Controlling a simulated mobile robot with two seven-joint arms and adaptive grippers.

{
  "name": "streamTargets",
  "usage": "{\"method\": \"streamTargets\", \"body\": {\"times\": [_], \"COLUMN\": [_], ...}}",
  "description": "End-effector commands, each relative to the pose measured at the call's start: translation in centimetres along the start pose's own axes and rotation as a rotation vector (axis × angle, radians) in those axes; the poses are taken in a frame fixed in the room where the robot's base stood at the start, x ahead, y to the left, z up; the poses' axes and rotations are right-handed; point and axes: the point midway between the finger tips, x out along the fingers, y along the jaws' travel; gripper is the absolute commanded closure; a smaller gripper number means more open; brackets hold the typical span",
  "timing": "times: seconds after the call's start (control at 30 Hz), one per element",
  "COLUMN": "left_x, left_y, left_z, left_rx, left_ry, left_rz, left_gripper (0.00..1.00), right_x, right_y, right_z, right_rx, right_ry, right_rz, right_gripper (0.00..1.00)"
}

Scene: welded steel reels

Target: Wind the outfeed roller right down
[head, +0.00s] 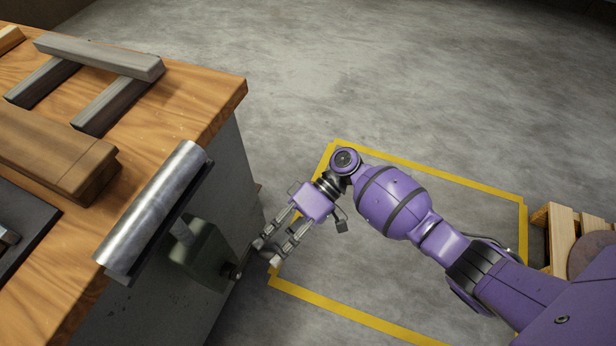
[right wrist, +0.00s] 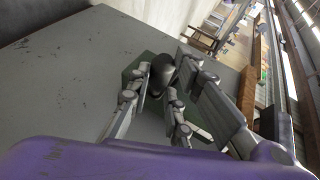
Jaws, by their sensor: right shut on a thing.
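The outfeed roller (head: 155,208) is a shiny metal cylinder at the near right edge of the wooden bench top. It sits on a post above a dark green housing (head: 205,256) fixed to the grey side of the bench. A short crank (head: 237,270) sticks out of the housing to the right. My right gripper (head: 265,251) is shut on the crank's handle, a dark rounded grip (right wrist: 161,74) that shows between the fingers in the right wrist view. The fingers hide part of the crank. My left gripper is not in view.
The bench top (head: 205,95) carries grey steel bars (head: 100,57) and a brown wooden block (head: 55,150). A yellow line (head: 330,307) marks the open concrete floor beneath my right arm. A wooden pallet (head: 563,240) stands at the right edge.

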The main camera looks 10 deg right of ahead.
Motion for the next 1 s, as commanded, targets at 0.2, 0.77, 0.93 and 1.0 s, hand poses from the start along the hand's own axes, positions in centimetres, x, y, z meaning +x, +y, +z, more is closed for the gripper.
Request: {"method": "streamTargets", "body": {"times": [0.2,0.77,0.93,1.0], "left_x": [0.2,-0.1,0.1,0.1], "left_y": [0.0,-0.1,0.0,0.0], "left_z": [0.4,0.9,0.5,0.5], "left_rx": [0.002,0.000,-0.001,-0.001], "left_ry": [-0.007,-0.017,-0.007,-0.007], "left_rz": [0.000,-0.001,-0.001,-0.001], "left_gripper": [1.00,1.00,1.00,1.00], "right_x": [0.6,0.3,-0.1,-0.9], "right_y": [0.5,0.4,0.4,0.4], "right_z": [0.1,-0.1,-0.2,-0.1], "right_rx": [0.001,-0.001,-0.001,-0.001], "right_ry": [-0.009,-0.002,-0.002,-0.001], "right_rz": [0.009,0.009,0.010,0.011], "right_gripper": [1.00,0.64,0.64,0.64]}}
